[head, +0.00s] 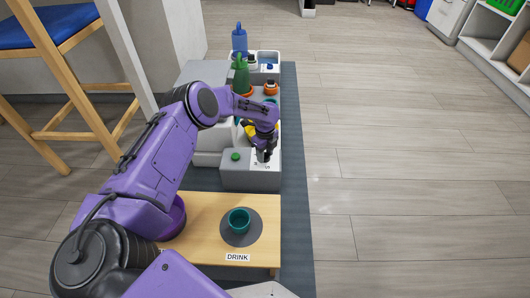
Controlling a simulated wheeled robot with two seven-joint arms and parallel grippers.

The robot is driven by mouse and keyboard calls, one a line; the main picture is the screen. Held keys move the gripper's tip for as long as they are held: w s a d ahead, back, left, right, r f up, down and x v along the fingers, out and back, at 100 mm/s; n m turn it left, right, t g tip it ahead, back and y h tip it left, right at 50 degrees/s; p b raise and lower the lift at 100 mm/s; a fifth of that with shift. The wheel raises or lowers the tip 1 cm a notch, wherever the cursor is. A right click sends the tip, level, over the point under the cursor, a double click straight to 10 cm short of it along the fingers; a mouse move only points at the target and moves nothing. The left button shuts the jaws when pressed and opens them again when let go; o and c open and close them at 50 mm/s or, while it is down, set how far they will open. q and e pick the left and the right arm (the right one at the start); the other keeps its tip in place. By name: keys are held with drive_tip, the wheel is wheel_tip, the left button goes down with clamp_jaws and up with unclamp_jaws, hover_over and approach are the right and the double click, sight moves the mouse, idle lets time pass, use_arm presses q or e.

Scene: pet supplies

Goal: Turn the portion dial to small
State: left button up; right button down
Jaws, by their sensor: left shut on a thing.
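My left gripper (264,156) reaches down onto the top of a low grey box (238,181) at the front of the grey feeder. It is shut on the portion dial, which is mostly hidden by the dark fingers. Small dark markings show on the box top just in front of the fingers, too small to read. A green button (235,156) sits on the same box, left of the gripper. My right gripper is not in view.
A wooden stand (205,205) in front holds a teal cup (239,221) on a round grey mat (239,239), above a DRINK label. The floor at right is clear.

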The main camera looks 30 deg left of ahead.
use_arm(q)
drive_tip(key=n+p, duration=0.1)
drive_tip(key=n, duration=0.1)
drive_tip(key=shift+n, duration=0.4)
drive_tip(key=n, duration=0.2)
drive_tip(key=shift+n, duration=0.4)
drive_tip(key=n+p, duration=0.1)
drive_tip(key=n, duration=0.8)
drive_tip(key=shift+n, duration=0.4)
drive_tip(key=n, duration=0.3)
drive_tip(key=shift+n, duration=0.4)
drive_tip(key=n, duration=0.3)
drive_tip(key=shift+n, duration=2)
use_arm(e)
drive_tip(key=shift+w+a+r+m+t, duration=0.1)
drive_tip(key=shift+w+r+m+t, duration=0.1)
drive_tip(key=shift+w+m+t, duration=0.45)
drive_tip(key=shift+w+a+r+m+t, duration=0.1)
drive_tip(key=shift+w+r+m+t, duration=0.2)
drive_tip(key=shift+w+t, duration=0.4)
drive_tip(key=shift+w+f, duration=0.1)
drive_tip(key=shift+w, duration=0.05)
